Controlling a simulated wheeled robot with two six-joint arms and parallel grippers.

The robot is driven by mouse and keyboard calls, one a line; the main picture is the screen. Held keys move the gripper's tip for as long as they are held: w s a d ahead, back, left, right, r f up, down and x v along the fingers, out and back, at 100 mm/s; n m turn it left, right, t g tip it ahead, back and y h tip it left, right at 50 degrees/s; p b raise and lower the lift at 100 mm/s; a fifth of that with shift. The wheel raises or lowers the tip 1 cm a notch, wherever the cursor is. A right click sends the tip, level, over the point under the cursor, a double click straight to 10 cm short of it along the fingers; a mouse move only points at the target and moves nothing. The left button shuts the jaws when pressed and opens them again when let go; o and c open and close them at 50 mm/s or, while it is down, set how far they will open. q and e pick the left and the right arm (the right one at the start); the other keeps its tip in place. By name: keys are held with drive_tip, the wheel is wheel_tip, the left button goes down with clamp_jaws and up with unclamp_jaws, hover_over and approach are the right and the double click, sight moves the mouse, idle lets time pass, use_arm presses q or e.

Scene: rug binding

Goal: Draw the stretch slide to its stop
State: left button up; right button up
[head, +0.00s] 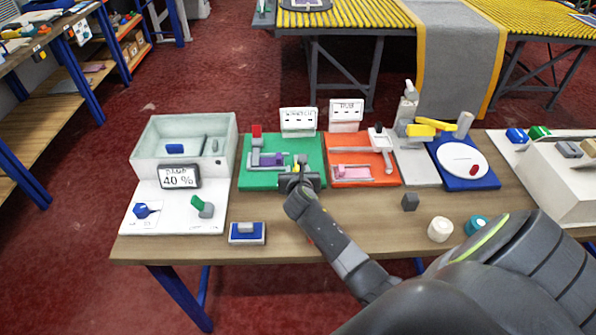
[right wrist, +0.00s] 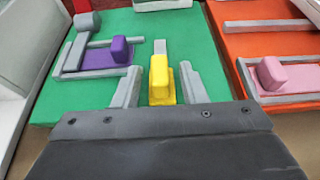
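The green board (head: 258,182) stands mid-table under a white sign (head: 298,121) that seems to read STRETCH. It carries a yellow upright handle (right wrist: 160,78) on a grey track (right wrist: 160,46), and a purple block (right wrist: 121,50) on a purple plate beside a grey frame. A red block (head: 256,131) stands at the board's back left. My right gripper (right wrist: 160,88) is low over the board's front right, its fingers either side of the yellow handle with narrow gaps showing. The handle's lower end is hidden by the gripper body. My left gripper is not in view.
An orange board (head: 345,181) with a pink block (right wrist: 272,73) is close on the right. A grey bin (head: 147,147) and a display reading 40 % (head: 180,177) stand left. A dark cube (head: 410,202) and a white knob (head: 440,229) lie at front right.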

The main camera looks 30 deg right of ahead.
clamp_jaws()
idle(0.3)
drive_tip(key=shift+s+d+r+p, duration=0.1)
drive_tip(key=shift+s+d+p, duration=0.05)
drive_tip(key=shift+d+p, duration=0.15)
drive_tip(key=s+d+p, duration=0.1)
drive_tip(key=d+p, duration=0.1)
drive_tip(key=d, duration=0.1)
drive_tip(key=s+d+p, duration=0.1)
drive_tip(key=shift+s+d, duration=0.15)
drive_tip(key=shift+s, duration=0.2)
drive_tip(key=shift+s+d+p, duration=0.15)
drive_tip(key=shift+d+p, duration=0.15)
drive_tip(key=shift+p, duration=0.05)
drive_tip(key=shift+a, duration=0.1)
drive_tip(key=shift+f, duration=0.2)
